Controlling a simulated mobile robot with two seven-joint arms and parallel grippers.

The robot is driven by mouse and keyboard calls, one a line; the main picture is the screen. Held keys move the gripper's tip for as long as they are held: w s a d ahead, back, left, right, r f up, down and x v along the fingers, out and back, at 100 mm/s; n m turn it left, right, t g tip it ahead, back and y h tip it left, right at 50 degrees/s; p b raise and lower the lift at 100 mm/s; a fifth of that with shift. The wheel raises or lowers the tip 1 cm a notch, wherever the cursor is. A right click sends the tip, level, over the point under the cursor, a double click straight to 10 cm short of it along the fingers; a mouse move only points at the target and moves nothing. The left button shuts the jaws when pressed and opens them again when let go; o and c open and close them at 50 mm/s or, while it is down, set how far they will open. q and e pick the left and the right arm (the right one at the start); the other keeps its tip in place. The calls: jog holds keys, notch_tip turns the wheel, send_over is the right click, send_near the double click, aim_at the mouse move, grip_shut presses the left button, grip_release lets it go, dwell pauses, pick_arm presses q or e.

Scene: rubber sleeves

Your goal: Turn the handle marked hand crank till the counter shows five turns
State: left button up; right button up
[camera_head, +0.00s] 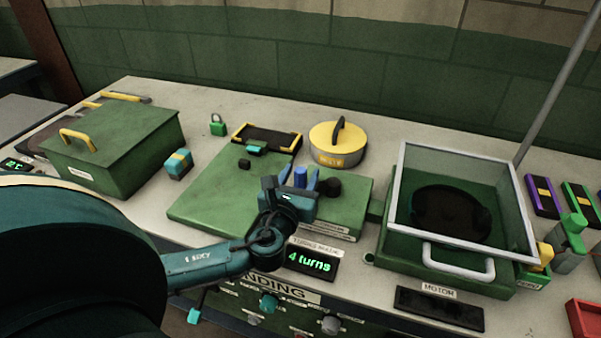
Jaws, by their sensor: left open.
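The counter (310,262) on the front of the bench reads "4 turns" in green. My left gripper (299,181) is above the green block (346,204) behind the counter. Its two blue fingers are apart, with an upright blue knob (300,174) showing between them. The knob looks like the crank's grip; I cannot tell whether the fingers touch it. My gripper hides the lower part of the knob and any crank arm. A dark round knob (328,187) sits just right of the fingers. No "hand crank" marking is readable. My right gripper is not in view.
A green lidded box (115,150) stands at left, a yellow round lid (338,143) behind the gripper. At right is a green case with a raised clear cover (458,158). A flat green plate (215,205) lies left of the gripper. Knobs line the bench front.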

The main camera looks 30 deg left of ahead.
pick_arm(q)
jog(key=shift+w, duration=0.2)
grip_shut()
dwell(0.5)
